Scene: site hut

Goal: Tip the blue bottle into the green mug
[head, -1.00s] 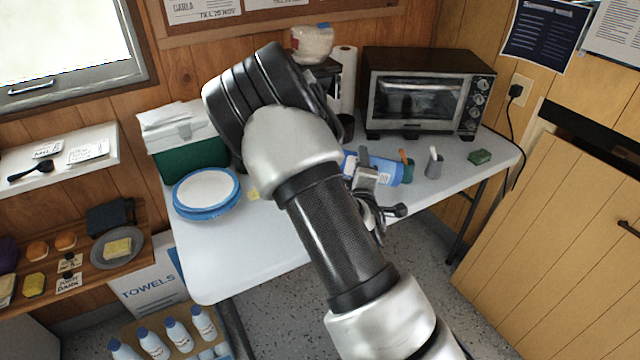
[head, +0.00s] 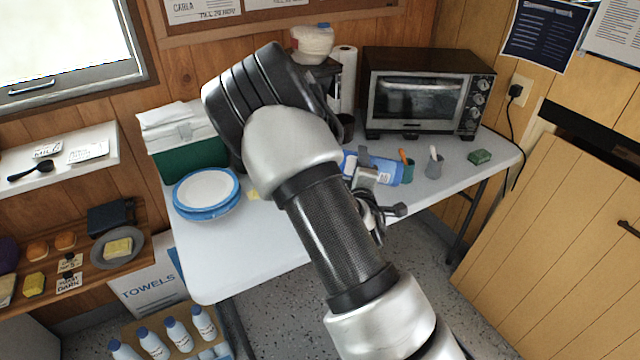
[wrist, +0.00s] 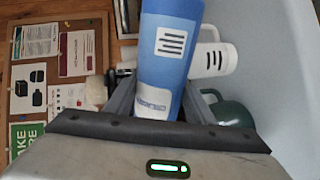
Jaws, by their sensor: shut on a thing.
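The blue bottle (head: 389,168) with a white label lies tilted, nearly on its side, in the head view, close to the green mug (head: 409,171). In the wrist view the bottle (wrist: 170,50) stretches away between the fingers of my gripper (wrist: 158,105). My gripper is shut on it. The green mug (wrist: 232,113) shows in the wrist view to the right of the bottle, partly hidden by the gripper. In the head view my gripper (head: 365,178) is partly hidden by my arm. The bottle's mouth and any flow cannot be made out.
A grey cup (head: 433,167) with a white-handled thing stands to the right of the mug. A green sponge (head: 480,157) lies farther right. A toaster oven (head: 425,92) stands behind. Blue-rimmed plates (head: 207,193) are at left; the table's (head: 235,265) front left is clear.

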